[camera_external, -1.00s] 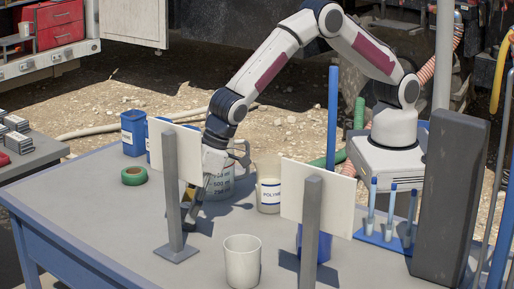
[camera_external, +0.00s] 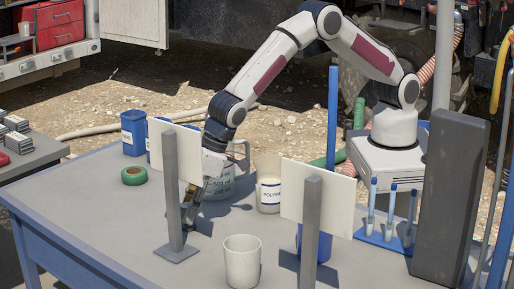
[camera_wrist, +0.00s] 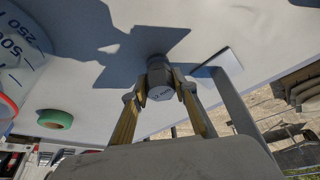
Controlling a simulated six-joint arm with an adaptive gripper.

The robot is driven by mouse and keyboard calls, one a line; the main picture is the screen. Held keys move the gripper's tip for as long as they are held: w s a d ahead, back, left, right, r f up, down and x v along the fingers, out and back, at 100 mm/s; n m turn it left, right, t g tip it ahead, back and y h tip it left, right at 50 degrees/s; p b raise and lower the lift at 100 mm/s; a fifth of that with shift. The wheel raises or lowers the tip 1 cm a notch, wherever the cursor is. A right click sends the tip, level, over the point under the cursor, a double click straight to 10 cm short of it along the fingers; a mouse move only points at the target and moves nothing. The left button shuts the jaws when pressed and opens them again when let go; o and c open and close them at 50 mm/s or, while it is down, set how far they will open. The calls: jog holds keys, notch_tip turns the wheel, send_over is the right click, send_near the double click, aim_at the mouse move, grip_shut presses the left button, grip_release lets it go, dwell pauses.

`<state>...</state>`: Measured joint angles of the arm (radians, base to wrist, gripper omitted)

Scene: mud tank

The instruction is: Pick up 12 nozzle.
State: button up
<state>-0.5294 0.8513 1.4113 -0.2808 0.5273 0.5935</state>
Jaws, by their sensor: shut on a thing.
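The nozzle (camera_wrist: 160,78), a small dark grey piece with a lighter faceted end and a small marking, is between the two fingers of my gripper (camera_wrist: 162,92) in the wrist view. The fingers are shut on its sides. The marking is too small to read surely. In the external view my gripper (camera_external: 188,213) is low over the table (camera_external: 110,205), partly behind a grey post with a white panel. The nozzle cannot be made out clearly there. Whether it touches the table is hard to tell.
The grey post (camera_external: 173,200) with its panel stands close in front of my gripper. A graduated beaker (camera_external: 220,187) and a polymer jar (camera_external: 268,190) are behind it to the right. A white cup (camera_external: 242,262) stands in front. Green tape (camera_external: 134,176) lies left.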

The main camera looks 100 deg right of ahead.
jog(key=shift+r, duration=0.15)
jog(key=shift+c, duration=0.2)
jog(key=shift+r, duration=4.85)
